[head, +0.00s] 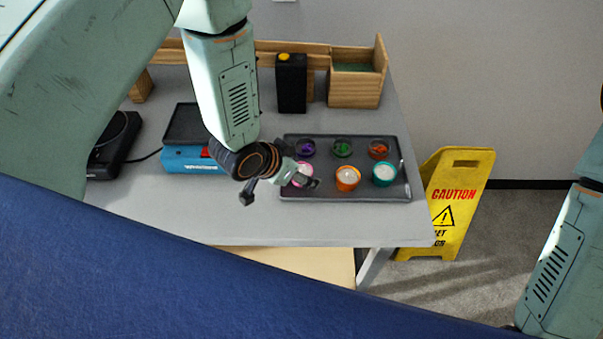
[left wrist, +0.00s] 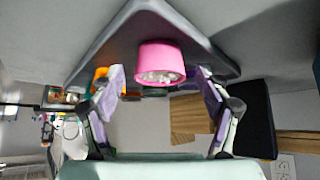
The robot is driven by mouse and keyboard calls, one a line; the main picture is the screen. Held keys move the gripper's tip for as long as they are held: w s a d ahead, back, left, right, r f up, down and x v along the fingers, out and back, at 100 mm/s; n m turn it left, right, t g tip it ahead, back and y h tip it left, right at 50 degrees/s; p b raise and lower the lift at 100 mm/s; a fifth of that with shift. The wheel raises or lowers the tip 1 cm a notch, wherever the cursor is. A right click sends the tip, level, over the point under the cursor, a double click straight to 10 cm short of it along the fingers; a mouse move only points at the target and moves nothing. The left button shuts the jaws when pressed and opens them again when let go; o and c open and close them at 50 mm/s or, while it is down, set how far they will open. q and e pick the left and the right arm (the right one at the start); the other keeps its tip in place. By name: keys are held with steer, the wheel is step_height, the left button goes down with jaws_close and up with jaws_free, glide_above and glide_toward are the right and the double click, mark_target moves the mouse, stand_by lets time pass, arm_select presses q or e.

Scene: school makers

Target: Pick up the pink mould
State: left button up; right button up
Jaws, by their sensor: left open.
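The pink mould (head: 304,170) stands on the dark tray (head: 337,197), at the near left of the tray's front row. My gripper hides part of it in the head view. In the left wrist view the pink mould (left wrist: 161,57) is upside down in the picture, with pale contents, and sits just beyond and between the fingertips. My left gripper (head: 280,188) is open, with its fingers apart and nothing held. Whether a finger touches the mould cannot be told. My right gripper is out of view; only part of my right arm shows at the right edge.
An orange mould (head: 347,184) and a teal mould (head: 384,181) stand beside it on the tray. Behind them are cups with purple (head: 306,148), green (head: 343,148) and orange-red contents (head: 379,149). A blue scale (head: 184,161) stands left. A yellow caution sign (head: 461,210) stands on the floor.

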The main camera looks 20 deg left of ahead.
arm_select(q)
steer(key=shift+w+d+f, duration=0.1)
steer(key=shift+w+f, duration=0.2)
steer(key=shift+f, duration=0.15)
steer(key=shift+d+r, duration=0.1)
steer(key=shift+d, duration=0.1)
steer(key=shift+s, duration=0.1)
steer(key=shift+c, duration=0.6)
steer(key=shift+a, duration=0.3)
steer(key=c, duration=0.4)
steer(key=shift+d, duration=0.3)
steer(key=c, duration=0.5)
steer(key=shift+a, duration=0.1)
steer(key=shift+c, duration=1.3)
steer(key=shift+a, duration=0.1)
